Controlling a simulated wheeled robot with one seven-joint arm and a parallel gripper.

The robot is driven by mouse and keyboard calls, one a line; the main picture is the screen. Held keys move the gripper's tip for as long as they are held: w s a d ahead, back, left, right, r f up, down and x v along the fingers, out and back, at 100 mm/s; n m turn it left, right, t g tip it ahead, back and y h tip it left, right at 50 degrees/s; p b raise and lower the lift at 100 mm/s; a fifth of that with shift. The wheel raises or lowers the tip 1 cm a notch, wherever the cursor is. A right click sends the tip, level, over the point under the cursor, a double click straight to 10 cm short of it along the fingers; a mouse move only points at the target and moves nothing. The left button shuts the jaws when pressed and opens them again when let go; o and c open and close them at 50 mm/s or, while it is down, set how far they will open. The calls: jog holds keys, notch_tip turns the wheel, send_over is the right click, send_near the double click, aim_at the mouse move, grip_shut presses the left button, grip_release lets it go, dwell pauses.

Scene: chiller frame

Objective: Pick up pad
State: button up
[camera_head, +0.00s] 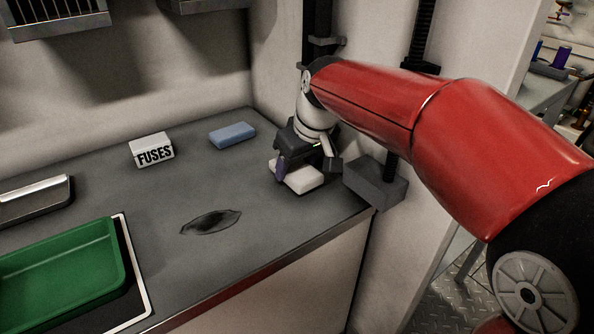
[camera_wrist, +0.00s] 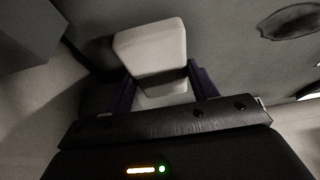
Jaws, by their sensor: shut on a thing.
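A white, block-like pad (camera_head: 303,179) is at the right end of the grey counter, under my gripper (camera_head: 308,168). In the wrist view the pad (camera_wrist: 150,45) sits between the two purple fingers of my gripper (camera_wrist: 160,84), one on each side. The gripper is shut on it. The pad's near part is in shadow and partly hidden by the gripper. It is at or close to the counter surface; I cannot tell whether it touches.
A blue block (camera_head: 232,135) and a white FUSES box (camera_head: 152,150) stand toward the back wall. A dark stain (camera_head: 211,222) marks the counter. A green tray (camera_head: 121,262) is at front left. A grey block on a post (camera_head: 375,184) stands close right of my gripper.

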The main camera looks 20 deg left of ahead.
aim_at(297, 168)
notch_tip(297, 168, up, 18)
jog(key=p, duration=0.3)
jog(key=shift+f+p, duration=0.25)
jog(key=shift+p, duration=0.05)
